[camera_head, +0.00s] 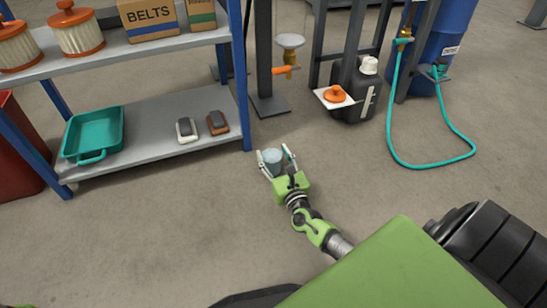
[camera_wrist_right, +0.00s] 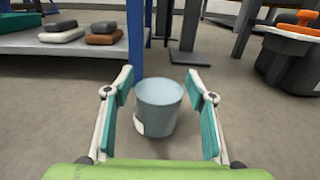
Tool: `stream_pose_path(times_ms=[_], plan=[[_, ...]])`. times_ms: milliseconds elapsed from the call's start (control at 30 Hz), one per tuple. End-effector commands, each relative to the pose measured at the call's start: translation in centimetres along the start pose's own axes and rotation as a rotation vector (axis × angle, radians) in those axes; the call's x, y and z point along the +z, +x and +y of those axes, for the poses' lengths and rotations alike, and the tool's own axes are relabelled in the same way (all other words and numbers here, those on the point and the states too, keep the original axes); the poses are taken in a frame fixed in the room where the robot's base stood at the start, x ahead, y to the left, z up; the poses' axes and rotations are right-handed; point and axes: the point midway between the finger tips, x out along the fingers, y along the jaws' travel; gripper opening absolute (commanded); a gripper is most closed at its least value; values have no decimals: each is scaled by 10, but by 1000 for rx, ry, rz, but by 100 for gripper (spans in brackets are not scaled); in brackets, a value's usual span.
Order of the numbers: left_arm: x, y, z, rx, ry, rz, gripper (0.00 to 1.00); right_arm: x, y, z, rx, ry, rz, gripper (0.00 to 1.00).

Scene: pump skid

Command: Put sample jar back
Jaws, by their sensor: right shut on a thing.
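The sample jar (camera_head: 273,160) is a pale blue-grey open cup with no lid on it. My right gripper (camera_head: 273,157) is shut on it and holds it upright over the open floor, in front of the shelf's right post. In the right wrist view the jar (camera_wrist_right: 158,103) stands between the two teal-padded fingers of the gripper (camera_wrist_right: 161,92), with a white label patch low on its left side. My left gripper is not in view.
A blue-posted shelf (camera_head: 160,115) at left holds a teal tray (camera_head: 92,135), two brushes or blocks (camera_head: 187,130), filters and boxes. A sampling valve (camera_head: 288,70) with orange handle hangs on a post. A black canister (camera_head: 362,90) and a teal hose (camera_head: 432,165) stand right. Floor between is clear.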

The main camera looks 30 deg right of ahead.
Motion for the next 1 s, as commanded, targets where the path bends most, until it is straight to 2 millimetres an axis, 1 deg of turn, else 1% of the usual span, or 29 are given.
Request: stream_pose_path(times_ms=[33, 167, 200, 233, 533, 633, 767, 1000], plan=[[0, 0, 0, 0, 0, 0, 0, 2, 1, 0, -1, 0, -4, 0], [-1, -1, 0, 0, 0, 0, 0, -1, 1, 0, 0, -2, -4, 0], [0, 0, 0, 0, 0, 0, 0, -2, 0, 0, 1, -1, 0, 61], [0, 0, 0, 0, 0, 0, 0, -2, 0, 0, 1, -1, 0, 67], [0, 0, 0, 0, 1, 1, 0, -2, 0, 0, 0, 0, 0, 67], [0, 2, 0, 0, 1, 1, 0, 2, -1, 0, 0, 0, 0, 67], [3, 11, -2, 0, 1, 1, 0, 3, -18, 0, 1, -4, 3, 67], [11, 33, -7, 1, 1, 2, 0, 4, -70, 0, 2, -4, 3, 67]])
